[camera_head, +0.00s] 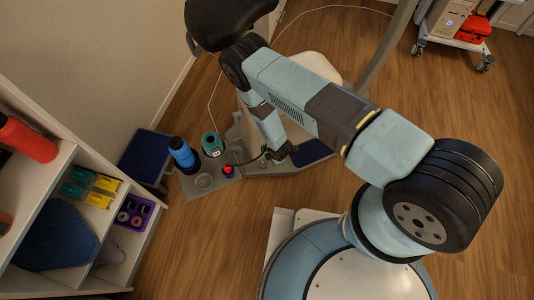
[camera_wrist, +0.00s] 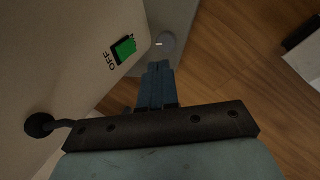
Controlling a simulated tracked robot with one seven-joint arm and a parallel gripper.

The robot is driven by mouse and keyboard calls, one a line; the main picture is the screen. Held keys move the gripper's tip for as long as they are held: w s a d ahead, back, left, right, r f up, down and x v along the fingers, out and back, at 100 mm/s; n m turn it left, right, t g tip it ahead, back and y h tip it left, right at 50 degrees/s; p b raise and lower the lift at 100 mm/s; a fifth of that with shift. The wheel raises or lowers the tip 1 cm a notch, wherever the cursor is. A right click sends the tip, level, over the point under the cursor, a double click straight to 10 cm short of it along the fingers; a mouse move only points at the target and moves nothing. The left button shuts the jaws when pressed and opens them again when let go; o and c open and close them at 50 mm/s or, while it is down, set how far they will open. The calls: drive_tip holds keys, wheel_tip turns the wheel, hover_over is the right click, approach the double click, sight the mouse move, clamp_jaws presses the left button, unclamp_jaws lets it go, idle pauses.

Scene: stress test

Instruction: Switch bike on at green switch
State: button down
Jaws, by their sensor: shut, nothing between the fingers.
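The green switch (camera_wrist: 124,48) sits on the pale side of the bike's housing (camera_wrist: 75,45) in the wrist view, with the word OFF printed beside it. My gripper (camera_wrist: 157,70) is shut and empty, its fingertips below and to the right of the switch in that view. Whether the fingertips touch the housing, I cannot tell. In the head view my arm reaches over the bike, whose black saddle (camera_head: 228,22) shows at the top, and my gripper (camera_head: 270,156) is low by its base. The switch is hidden in the head view.
A grey stand with a blue bottle (camera_head: 183,154), a teal item (camera_head: 212,143) and a red knob (camera_head: 228,170) is left of my gripper. A shelf (camera_head: 150,225) with several items stands at the left. A cart (camera_head: 452,25) is at the upper right. Wooden floor is clear at right.

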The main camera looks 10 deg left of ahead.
sight(265, 150)
drive_tip(key=w+a+f, duration=0.3)
drive_tip(key=w+f, duration=0.2)
drive_tip(key=f, duration=0.2)
drive_tip(key=shift+a+f, duration=0.4)
drive_tip(key=shift+w, duration=0.15)
drive_tip(key=shift+w+a+f, duration=0.1)
drive_tip(key=shift+w, duration=0.1)
